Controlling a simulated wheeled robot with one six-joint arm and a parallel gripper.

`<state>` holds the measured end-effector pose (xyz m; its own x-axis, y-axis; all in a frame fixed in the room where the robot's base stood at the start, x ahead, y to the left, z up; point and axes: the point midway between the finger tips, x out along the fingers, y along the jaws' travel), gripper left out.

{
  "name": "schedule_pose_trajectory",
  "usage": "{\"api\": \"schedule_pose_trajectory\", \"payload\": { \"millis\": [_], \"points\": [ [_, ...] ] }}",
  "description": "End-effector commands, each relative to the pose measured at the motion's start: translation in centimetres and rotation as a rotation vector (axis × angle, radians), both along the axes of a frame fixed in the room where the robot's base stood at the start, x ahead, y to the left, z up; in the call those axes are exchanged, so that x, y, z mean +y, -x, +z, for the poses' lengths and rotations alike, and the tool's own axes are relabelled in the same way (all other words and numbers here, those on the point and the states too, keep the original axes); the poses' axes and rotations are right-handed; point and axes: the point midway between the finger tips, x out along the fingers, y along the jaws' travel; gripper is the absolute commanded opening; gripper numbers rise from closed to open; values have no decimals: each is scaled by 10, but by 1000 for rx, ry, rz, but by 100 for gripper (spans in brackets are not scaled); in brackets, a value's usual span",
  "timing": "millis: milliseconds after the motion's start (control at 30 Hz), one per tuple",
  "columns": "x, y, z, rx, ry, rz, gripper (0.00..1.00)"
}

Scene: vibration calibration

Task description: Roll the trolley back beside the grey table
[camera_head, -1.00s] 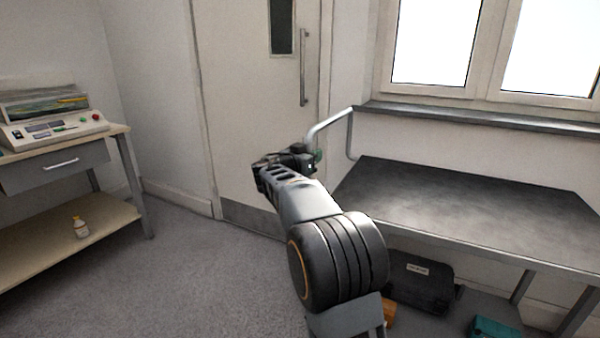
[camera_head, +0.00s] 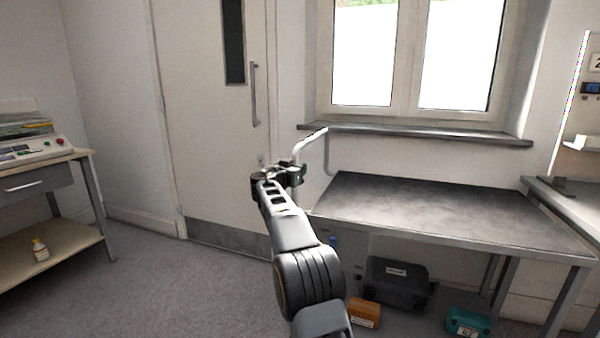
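The trolley (camera_head: 440,212) has a dark grey top, metal legs and a bent silver push handle (camera_head: 311,141) at its left end. It stands below the window, right of the door. My gripper (camera_head: 288,172) is at the near, lower part of the handle and appears shut on it; the fingertips are partly hidden. A grey table (camera_head: 580,207) shows only in part at the right edge, close to the trolley's right end. Whether the two touch is not clear.
Under the trolley top are a black case (camera_head: 397,284), an orange box (camera_head: 364,312) and a teal box (camera_head: 468,321). Carpet (camera_head: 180,290) between is clear.

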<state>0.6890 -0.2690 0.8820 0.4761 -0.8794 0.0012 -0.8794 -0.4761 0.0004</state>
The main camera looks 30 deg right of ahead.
Motion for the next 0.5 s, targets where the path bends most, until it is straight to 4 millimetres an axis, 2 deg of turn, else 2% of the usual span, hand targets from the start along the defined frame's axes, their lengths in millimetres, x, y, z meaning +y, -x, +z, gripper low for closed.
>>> {"api": "schedule_pose_trajectory", "payload": {
  "millis": [333,367,500],
  "points": [
    [-7,3,-1,1,-2,-14,0],
    [-7,4,-1,1,-3,-15,25],
    [-8,4,-1,1,-3,-15,39]
  ]
}}
